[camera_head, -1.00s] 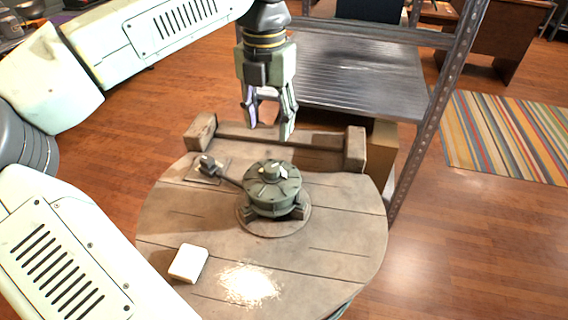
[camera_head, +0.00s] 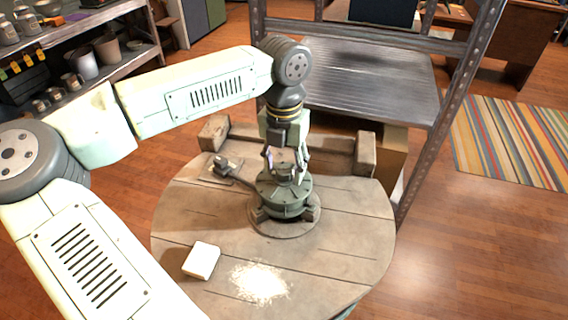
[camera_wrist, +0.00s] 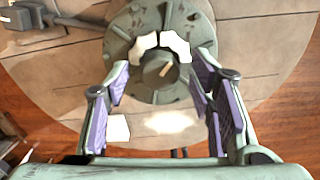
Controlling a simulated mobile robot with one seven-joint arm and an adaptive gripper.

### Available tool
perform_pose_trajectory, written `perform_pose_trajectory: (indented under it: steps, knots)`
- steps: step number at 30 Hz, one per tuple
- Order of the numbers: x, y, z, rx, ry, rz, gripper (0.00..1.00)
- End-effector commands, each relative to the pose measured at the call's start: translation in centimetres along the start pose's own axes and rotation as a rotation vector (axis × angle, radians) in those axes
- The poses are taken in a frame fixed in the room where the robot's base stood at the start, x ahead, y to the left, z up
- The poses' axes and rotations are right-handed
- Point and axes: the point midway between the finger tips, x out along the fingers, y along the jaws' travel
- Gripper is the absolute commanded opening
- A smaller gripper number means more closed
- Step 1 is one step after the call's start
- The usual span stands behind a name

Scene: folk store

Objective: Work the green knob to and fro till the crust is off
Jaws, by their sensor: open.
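The round green device (camera_head: 285,198) stands on a disc on the round wooden table. Its green knob (camera_wrist: 158,73) is on top, with a pale line across it, seen from above in the wrist view. In the head view the fingers largely hide the knob.
A white block (camera_head: 201,261) and a patch of pale powder (camera_head: 260,283) lie at the table's front. A small lever-like part (camera_head: 228,166) sits left of the device. A wooden rail (camera_head: 320,150) and metal shelf (camera_head: 365,80) stand behind. The table's right side is clear.

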Motion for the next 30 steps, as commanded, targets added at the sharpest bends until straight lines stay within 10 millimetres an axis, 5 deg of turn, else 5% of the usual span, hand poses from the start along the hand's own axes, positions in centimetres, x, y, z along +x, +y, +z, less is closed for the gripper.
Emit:
perform_pose_trajectory:
  steps: [9, 30]
  knots:
    - [0.3, -0.01, 0.01, 0.0, 0.0, 0.0, 0.49]
    - [0.26, 0.0, 0.01, 0.0, 0.0, 0.0, 0.03]
